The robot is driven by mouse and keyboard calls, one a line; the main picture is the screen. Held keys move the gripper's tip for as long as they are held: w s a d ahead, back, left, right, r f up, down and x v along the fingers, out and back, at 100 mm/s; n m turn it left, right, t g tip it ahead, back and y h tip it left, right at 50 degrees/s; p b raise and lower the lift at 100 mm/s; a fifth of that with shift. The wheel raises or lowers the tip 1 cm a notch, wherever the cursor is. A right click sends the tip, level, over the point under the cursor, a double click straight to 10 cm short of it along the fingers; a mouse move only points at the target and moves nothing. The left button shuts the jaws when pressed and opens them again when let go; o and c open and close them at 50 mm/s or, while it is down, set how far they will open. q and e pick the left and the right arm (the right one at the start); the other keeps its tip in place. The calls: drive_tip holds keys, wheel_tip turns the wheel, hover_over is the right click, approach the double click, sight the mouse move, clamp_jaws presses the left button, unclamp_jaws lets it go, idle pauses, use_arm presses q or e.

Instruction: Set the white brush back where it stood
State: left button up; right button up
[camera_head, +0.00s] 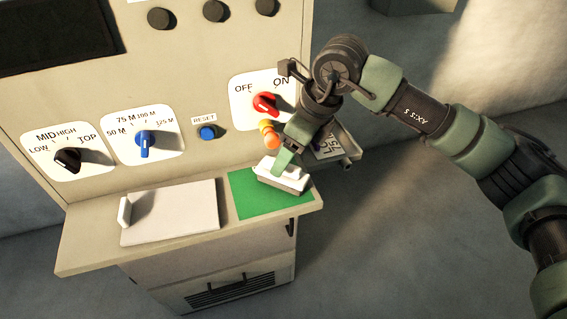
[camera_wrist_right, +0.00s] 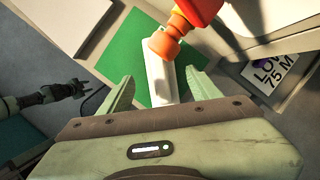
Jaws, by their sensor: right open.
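The white brush (camera_head: 283,179) is over the green mat (camera_head: 243,196) at the right end of the shelf, resting on it or very close to it. My right gripper (camera_head: 284,165) points down at the brush from above. In the right wrist view the brush (camera_wrist_right: 158,84) lies between the two spread fingers of this gripper (camera_wrist_right: 160,90), with green mat (camera_wrist_right: 125,58) visible beside it. The right gripper is open. A small dark gripper (camera_wrist_right: 68,90), apparently my left, shows at the left of the wrist view; its jaws are too small to read.
An orange rounded piece (camera_head: 267,130) is close behind my right gripper; whether it joins the brush is unclear. A white plate (camera_head: 172,212) lies left of the mat. The panel carries a red knob (camera_head: 266,103), blue knob (camera_head: 145,142) and black knob (camera_head: 68,159). A labelled tray (camera_head: 335,150) is at right.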

drive_tip(key=b+v, duration=0.1)
drive_tip(key=v, duration=0.7)
drive_tip(key=shift+d+r+b, duration=0.15)
drive_tip(key=shift+r+b, duration=0.1)
drive_tip(key=shift+b, duration=0.1)
